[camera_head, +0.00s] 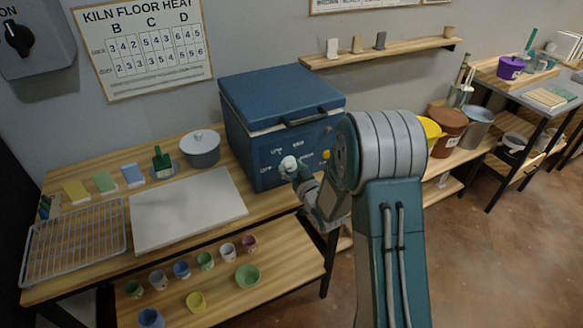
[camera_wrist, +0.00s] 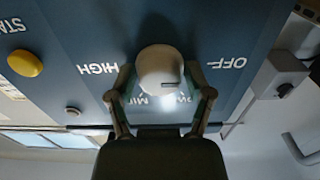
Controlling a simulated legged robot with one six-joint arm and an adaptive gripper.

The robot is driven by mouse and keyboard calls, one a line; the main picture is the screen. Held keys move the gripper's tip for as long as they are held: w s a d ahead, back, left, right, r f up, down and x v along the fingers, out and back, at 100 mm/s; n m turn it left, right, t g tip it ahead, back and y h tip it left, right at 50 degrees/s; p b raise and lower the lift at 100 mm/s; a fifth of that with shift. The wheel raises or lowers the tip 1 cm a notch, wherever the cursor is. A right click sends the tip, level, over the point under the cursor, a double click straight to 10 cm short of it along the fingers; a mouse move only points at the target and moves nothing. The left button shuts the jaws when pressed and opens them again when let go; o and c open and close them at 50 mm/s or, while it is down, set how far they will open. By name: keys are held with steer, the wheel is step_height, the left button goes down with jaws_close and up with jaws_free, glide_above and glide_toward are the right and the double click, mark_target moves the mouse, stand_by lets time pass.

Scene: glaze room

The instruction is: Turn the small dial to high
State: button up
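The small dial is a pale round knob (camera_wrist: 160,70) on the front of the blue kiln (camera_head: 262,150). The wrist view shows the panel upside down, with HIGH (camera_wrist: 97,69) left of the dial and OFF (camera_wrist: 228,63) right of it. Lettering between them is partly hidden below the knob. A short dark mark shows near the knob's lower right edge; I cannot tell the exact setting. My gripper (camera_wrist: 160,78) has one finger on each side of the knob, and the fingertips appear to touch its sides. In the head view the dial (camera_head: 289,163) sits at my gripper's end.
A yellow button (camera_wrist: 25,63) is on the panel beyond HIGH. A white board (camera_head: 187,207), a wire rack (camera_head: 75,240) and a lidded pot (camera_head: 200,148) are on the bench left of the kiln. Several cups stand on the lower shelf (camera_head: 225,288). Buckets stand right of my arm.

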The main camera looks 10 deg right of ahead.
steer(key=c, duration=0.4)
